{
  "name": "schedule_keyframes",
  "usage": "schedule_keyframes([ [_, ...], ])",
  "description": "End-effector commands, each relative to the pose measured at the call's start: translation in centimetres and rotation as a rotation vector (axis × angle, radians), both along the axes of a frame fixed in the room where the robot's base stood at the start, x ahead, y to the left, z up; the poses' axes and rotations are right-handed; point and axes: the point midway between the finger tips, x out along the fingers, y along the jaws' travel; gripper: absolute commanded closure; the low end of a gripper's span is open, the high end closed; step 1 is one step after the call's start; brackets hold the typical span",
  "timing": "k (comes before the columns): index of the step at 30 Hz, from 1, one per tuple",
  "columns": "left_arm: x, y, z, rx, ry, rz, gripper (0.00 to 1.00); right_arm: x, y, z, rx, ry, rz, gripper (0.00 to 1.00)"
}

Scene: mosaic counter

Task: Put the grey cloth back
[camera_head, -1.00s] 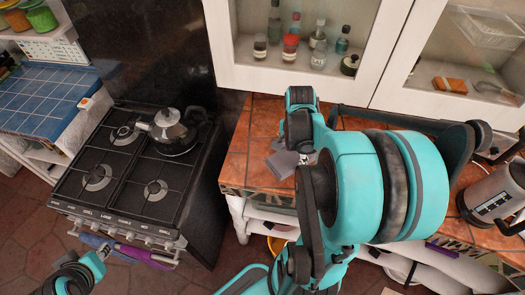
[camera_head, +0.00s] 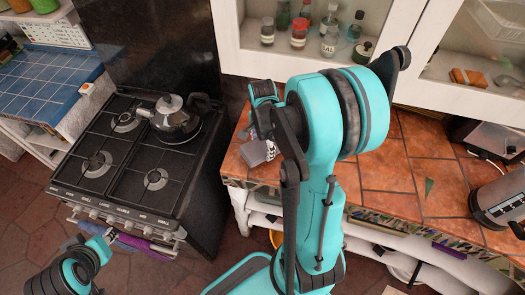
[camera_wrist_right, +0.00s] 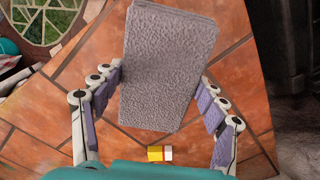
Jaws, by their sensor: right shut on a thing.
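The grey cloth (camera_wrist_right: 170,68) is a flat, rough-textured rectangle between the fingers of my right gripper (camera_wrist_right: 161,92) in the right wrist view. My right gripper is shut on it. In the head view the cloth (camera_head: 256,152) is at the left end of the orange-tiled counter (camera_head: 385,180), with my right gripper (camera_head: 268,135) at its far side, partly hidden by my arm. I cannot tell whether the cloth touches the tiles. My left arm is at the lower left of the head view, with its gripper (camera_head: 108,236) small and unclear.
A stove (camera_head: 115,160) with a kettle (camera_head: 172,118) stands left of the counter. A steel jug (camera_head: 500,200) is at the right. A small yellow-and-white object (camera_wrist_right: 160,153) shows low in the wrist view. Counter tiles right of my arm are mostly clear.

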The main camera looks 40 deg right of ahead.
Motion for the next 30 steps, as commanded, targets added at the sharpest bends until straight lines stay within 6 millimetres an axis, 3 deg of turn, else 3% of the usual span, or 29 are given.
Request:
schedule_keyframes([
  [5,0.0,0.0,-1.2,0.0,0.0,0.0,0.71,0.0,0.0,-2.9,0.0,0.0,0.0,0.54],
  [17,0.0,0.0,-1.6,0.0,0.0,0.0,0.71,0.0,0.0,-3.4,0.0,0.0,0.0,0.54],
  [18,0.0,0.0,-1.4,0.0,0.0,0.0,0.71,0.0,0.0,-3.3,0.0,0.0,0.0,0.17],
  [19,0.0,0.0,-1.4,0.0,0.0,0.0,0.71,0.0,0.0,-3.3,0.0,0.0,0.0,0.09],
  [30,0.0,0.0,-1.2,0.0,0.0,0.0,0.71,0.0,0.0,-3.1,0.0,0.0,0.0,0.07],
])
